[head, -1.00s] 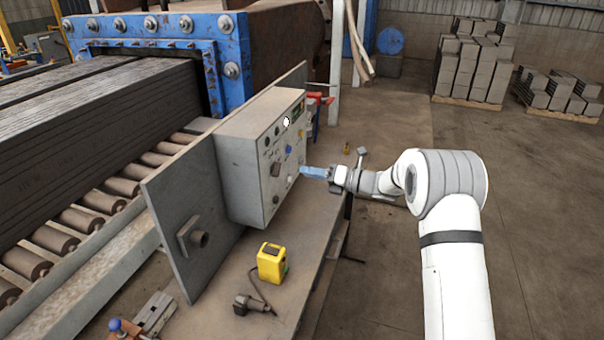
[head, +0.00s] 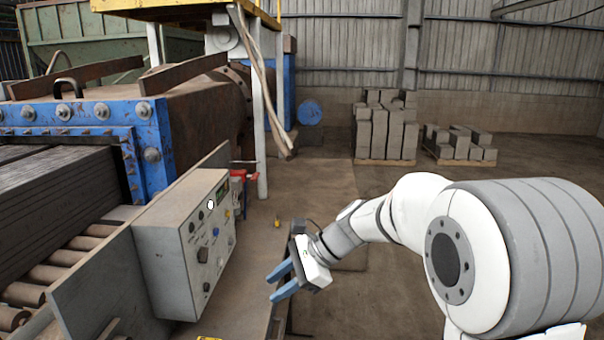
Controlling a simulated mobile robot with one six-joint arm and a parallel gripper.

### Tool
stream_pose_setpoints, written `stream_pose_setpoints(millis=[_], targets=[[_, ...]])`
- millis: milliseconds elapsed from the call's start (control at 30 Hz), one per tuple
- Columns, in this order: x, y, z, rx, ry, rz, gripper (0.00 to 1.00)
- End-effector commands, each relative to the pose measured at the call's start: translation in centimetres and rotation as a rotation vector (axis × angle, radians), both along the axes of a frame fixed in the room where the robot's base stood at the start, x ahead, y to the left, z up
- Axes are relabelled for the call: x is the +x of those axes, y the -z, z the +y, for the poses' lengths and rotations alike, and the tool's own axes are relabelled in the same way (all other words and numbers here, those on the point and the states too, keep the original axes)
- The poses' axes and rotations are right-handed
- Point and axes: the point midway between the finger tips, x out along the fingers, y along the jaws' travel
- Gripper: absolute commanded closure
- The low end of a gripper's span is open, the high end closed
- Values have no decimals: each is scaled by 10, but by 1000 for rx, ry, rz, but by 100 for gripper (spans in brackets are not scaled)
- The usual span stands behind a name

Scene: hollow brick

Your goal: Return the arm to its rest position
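My arm reaches in from the right in the head view. My gripper (head: 279,281) has two blue fingers pointing left, spread apart with nothing between them. It is just right of the grey control box (head: 175,255), clear of its panel, near the right edge of the bench (head: 237,270). The box front carries knobs, buttons and a small display.
A blue machine frame (head: 150,150) and a roller conveyor (head: 45,272) with dark clay slabs (head: 55,200) stand at left. A yellow object (head: 208,338) shows at the bottom edge. Brick stacks (head: 385,130) stand far back. The floor (head: 380,285) right of the bench is open.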

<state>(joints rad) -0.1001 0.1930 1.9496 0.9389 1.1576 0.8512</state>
Motion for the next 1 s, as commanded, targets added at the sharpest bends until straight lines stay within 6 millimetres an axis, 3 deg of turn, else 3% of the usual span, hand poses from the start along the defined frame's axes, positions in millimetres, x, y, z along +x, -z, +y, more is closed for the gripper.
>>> stream_pose_setpoints(millis=[33, 200, 500, 700, 1000], targets=[[-19, -4, -15, -60, -56, -81, 67], [-75, -4, -65, -281, -287, -332, 67], [-162, 7, -153, -673, -752, -673, 67], [-193, 14, -187, -841, -986, -772, 67], [-201, 16, -197, -888, -1059, -792, 67]])
